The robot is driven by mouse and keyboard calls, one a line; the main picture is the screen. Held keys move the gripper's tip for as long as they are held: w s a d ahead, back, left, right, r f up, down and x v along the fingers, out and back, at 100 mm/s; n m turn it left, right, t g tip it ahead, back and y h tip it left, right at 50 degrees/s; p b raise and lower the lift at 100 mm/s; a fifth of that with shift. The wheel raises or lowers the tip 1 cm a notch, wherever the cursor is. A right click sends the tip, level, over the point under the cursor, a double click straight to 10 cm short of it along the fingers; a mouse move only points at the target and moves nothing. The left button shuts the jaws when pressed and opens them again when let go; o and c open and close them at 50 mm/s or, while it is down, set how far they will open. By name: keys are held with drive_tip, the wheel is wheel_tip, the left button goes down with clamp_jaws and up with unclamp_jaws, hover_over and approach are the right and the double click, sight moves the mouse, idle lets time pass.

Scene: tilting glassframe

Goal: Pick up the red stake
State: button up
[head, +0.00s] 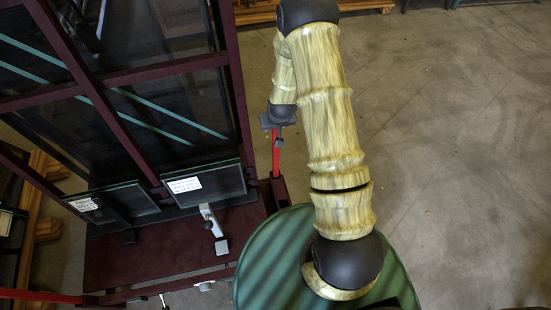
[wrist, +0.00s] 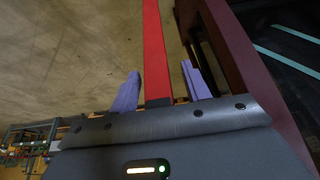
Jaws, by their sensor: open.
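The red stake (head: 276,153) is a slim upright bar at the right side of the dark red frame, just below my gripper (head: 278,125) in the head view. In the wrist view the red stake (wrist: 155,50) runs from the top edge down between the two purple fingers of my gripper (wrist: 165,90). The fingers are open, one on each side of the stake, with a visible gap on both sides.
The dark red frame (head: 150,73) with glass panes (head: 205,184) stands at left, and its post (wrist: 240,60) is close to the right finger in the wrist view. A small clamp (head: 211,222) sits on its base. The concrete floor (head: 460,130) at right is clear.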

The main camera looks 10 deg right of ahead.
idle(0.4)
clamp_jaws()
drive_tip(key=shift+r, duration=0.15)
wheel_tip(320, 180, up, 18)
drive_tip(key=p, duration=0.1)
drive_tip(key=shift+p, duration=0.3)
drive_tip(key=shift+f, duration=0.2)
idle(0.6)
